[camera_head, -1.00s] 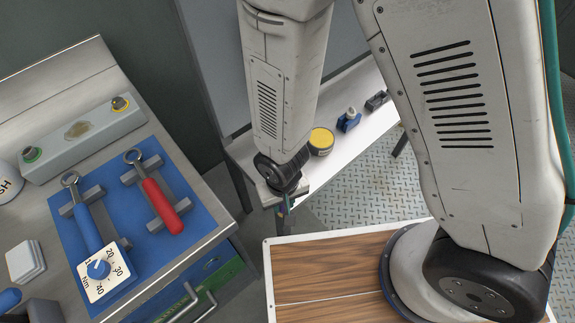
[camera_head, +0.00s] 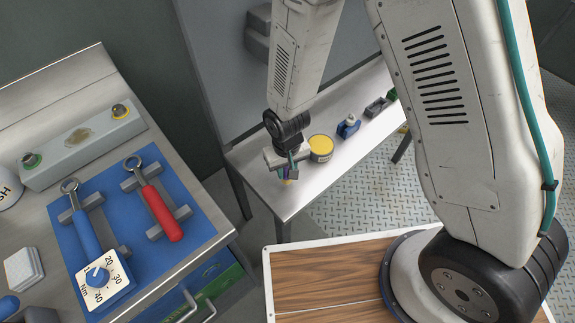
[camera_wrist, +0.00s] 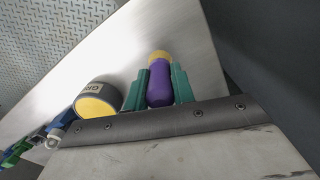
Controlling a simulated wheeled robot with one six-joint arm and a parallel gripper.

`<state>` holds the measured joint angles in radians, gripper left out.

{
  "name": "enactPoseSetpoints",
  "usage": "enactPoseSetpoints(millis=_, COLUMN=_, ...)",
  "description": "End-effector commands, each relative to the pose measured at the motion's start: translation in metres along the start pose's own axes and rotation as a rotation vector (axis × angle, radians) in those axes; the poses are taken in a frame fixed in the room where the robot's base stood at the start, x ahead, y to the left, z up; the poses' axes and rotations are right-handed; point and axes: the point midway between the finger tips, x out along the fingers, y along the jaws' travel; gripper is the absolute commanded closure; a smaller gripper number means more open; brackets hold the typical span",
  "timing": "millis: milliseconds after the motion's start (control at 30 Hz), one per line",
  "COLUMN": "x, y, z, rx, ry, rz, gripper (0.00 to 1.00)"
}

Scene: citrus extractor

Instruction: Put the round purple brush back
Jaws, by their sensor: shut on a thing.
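The round purple brush (camera_wrist: 159,83) is between the two green fingers of my gripper (camera_wrist: 158,84) in the wrist view. It has a purple body and a yellow end that points away from the gripper. My gripper (camera_head: 289,172) is shut on it. In the head view, my gripper hangs over the near left end of the white bench (camera_head: 283,200), left of the grease tin. Only a small bit of the brush's yellow end (camera_head: 288,181) shows there. I cannot tell whether the brush touches the bench.
A grey tin with a yellow top (camera_head: 321,147) stands right beside my gripper; it also shows in the wrist view (camera_wrist: 98,101). A blue item (camera_head: 348,127) and a dark grey block (camera_head: 376,107) stand further along the bench. A grey panel rises behind it.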

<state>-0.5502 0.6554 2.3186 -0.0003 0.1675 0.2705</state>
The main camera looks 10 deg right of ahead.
Motion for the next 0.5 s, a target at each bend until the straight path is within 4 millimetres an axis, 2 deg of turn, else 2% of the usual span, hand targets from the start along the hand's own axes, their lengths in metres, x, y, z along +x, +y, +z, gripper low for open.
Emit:
enactPoseSetpoints(millis=167, x=0.001, y=0.005, z=-0.010, rx=0.002, ry=0.001, rz=0.000, gripper=0.98)
enactPoseSetpoints(millis=333, x=0.003, y=0.016, z=-0.030, rx=0.004, ry=0.001, rz=0.000, gripper=0.98)
enactPoseSetpoints(millis=500, x=0.031, y=0.015, z=-0.029, rx=0.000, ry=-0.002, rz=0.000, gripper=0.98)
